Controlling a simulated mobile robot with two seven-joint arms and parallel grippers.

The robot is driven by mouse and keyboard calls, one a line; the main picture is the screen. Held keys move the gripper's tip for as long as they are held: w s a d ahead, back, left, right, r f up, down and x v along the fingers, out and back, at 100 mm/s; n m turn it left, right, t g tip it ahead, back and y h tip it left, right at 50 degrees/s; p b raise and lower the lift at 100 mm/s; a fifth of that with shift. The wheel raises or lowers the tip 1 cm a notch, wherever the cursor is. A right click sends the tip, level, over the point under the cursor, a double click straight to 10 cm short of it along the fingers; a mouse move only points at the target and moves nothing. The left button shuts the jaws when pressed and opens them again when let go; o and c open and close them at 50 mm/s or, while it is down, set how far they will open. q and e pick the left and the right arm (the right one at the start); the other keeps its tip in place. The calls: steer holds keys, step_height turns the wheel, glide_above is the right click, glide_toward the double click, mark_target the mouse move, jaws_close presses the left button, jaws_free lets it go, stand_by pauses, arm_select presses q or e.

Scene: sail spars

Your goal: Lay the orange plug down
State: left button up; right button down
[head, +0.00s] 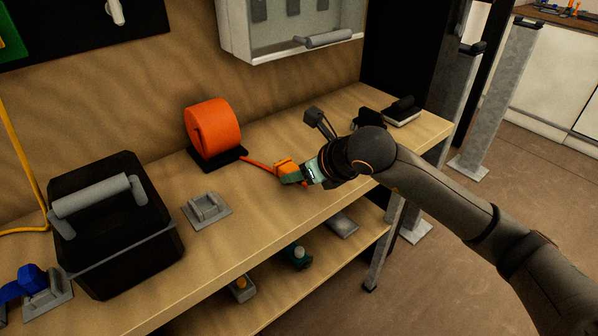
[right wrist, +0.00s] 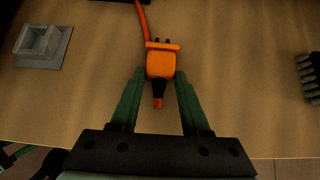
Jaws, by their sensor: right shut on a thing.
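The orange plug (head: 287,166) is over the right half of the wooden workbench. An orange cord (head: 258,163) runs from it to an orange reel (head: 212,130). My right gripper (head: 291,173) is shut on the plug. In the right wrist view, the two green fingers of the gripper (right wrist: 160,74) clasp the sides of the plug (right wrist: 161,62), with its dark prongs pointing away toward the reel side and its red-tipped end toward the palm. Whether the plug touches the bench top I cannot tell. My left gripper is not in view.
A grey bracket (head: 207,209) sits left of the plug on the bench (head: 315,205). A black box with a grey handle (head: 100,195) and a blue item (head: 30,280) stand further left. Dark brush-like items (head: 402,110) lie at the right end. A wall cabinet (head: 290,30) hangs above.

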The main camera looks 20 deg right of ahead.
steer(key=shift+c, duration=1.9)
jaws_free()
steer(key=shift+r+p, duration=0.25)
steer(key=shift+p, duration=0.2)
steer(key=v, duration=1.1)
steer(key=shift+s, duration=0.45)
steer(key=shift+d+r, duration=0.15)
